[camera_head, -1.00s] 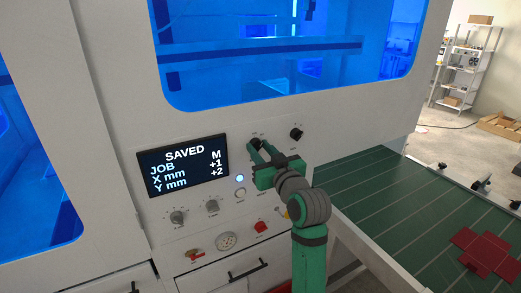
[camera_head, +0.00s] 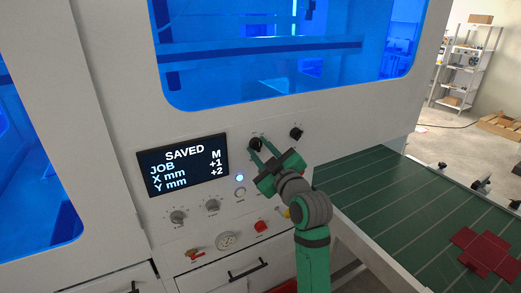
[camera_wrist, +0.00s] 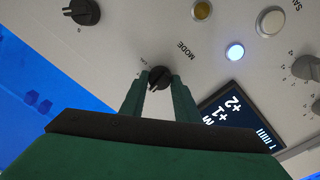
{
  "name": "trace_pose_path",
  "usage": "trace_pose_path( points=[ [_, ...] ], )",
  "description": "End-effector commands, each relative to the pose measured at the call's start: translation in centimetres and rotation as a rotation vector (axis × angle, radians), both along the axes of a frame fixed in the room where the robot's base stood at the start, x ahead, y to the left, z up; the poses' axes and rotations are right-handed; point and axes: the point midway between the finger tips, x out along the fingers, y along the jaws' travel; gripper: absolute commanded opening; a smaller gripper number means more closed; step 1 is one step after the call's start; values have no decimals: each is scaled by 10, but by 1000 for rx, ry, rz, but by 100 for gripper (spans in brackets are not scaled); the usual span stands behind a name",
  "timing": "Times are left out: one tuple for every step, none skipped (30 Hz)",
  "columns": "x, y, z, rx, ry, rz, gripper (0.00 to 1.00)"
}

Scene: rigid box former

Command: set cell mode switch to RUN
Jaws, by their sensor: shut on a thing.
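My gripper (camera_head: 260,149) is shut on this knob and looks rolled at an angle. In the wrist view my gripper (camera_wrist: 160,85) has one finger on each side of the knob.
A second black knob (camera_head: 296,132) is close on the right. The display (camera_head: 183,165) reads SAVED, JOB M, X +1, Y +2. A lit white button (camera_head: 240,178), grey knobs (camera_head: 178,217) and a red button (camera_head: 260,226) are below. A green conveyor (camera_head: 400,190) holds a red blank (camera_head: 486,252).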

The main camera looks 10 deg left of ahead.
Motion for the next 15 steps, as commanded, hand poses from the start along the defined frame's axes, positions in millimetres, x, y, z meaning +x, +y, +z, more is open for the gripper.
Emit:
trace_pose_path(
  points=[
    [0,-1,0,-3,-2,-2,6],
    [0,-1,0,-4,-2,-2,6],
    [0,-1,0,-5,-3,-2,6],
    [0,-1,0,-6,-3,-2,6],
    [0,-1,0,-6,-3,-2,6],
    [0,-1,0,-6,-3,-2,6],
    [0,-1,0,-6,-3,-2,6],
    [0,-1,0,-6,-3,-2,6],
    [0,-1,0,-6,-3,-1,6],
    [0,-1,0,-6,-3,-2,6],
    [0,-1,0,-6,-3,-2,6],
    [0,-1,0,-6,-3,-2,6],
    [0,-1,0,-6,-3,-2,36],
    [0,-1,0,-6,-3,-2,43],
    [0,-1,0,-6,-3,-1,47]
  ],
)
